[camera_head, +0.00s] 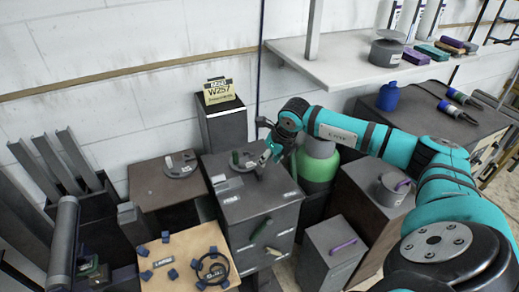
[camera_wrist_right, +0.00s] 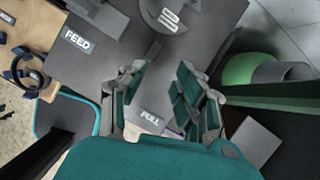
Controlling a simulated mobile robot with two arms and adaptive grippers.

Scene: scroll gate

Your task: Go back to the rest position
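My right arm (camera_head: 380,138) is teal and reaches in from the right across the scene. Its gripper (camera_head: 264,160) is above the top of a dark grey cabinet (camera_head: 272,188). In the right wrist view the two finger pads (camera_wrist_right: 160,88) are apart, with nothing between them. A "FEED" label (camera_wrist_right: 77,41) and a "PULL" label (camera_wrist_right: 151,119) lie on the grey surface below. A round plate with a lever (camera_head: 243,160) sits on the cabinet top, just left of the gripper. My left gripper is not in view.
A green cylinder (camera_head: 318,165) stands right behind the cabinet. A wooden board with a black ring (camera_head: 185,250) is at front left. A wall shelf (camera_head: 340,62) holds several items. A "W257" sign (camera_head: 219,92) stands behind.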

